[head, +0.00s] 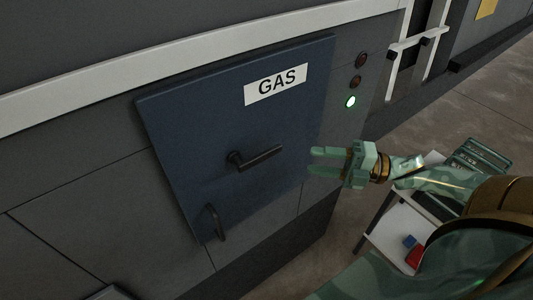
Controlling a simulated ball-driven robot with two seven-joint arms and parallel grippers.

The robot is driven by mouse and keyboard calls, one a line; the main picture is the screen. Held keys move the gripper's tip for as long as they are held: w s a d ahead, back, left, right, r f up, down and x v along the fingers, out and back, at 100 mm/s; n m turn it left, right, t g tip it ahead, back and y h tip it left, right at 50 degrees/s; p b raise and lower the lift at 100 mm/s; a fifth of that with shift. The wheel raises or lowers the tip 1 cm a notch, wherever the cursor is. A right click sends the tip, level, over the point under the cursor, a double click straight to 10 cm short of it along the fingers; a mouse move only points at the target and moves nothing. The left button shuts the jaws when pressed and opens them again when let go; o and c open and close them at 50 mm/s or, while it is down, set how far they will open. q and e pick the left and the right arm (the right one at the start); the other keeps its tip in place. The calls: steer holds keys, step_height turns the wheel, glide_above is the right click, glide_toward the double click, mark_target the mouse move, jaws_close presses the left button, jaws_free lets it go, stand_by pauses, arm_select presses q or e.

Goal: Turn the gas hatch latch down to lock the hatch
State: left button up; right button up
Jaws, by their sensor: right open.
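The blue gas hatch (190,130) carries a white GAS label (276,85) and lies flat in the grey machine front, seemingly closed. Its dark latch lever (262,157) sits at the middle of the hatch and points right, roughly level. A dark curved pull handle (216,222) is at the hatch's lower left. My right gripper (314,160) is open and empty, just right of the lever's free end and apart from it, with its fingers pointing left at the hatch. My left gripper is not in view.
Three round lamps stand right of the hatch; the lowest (350,102) glows green. A small white table (398,232) with red and blue blocks and green crates (478,160) stands at lower right, behind my right arm. Floor shows between machine and table.

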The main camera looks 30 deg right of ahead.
mark_target(269, 156)
steer(key=p+x, duration=0.1)
steer(key=x, duration=1)
steer(key=shift+w+r, duration=0.1)
steer(key=shift+w, duration=0.05)
steer(key=shift+w+a, duration=0.4)
steer(key=shift+a, duration=0.2)
jaws_close()
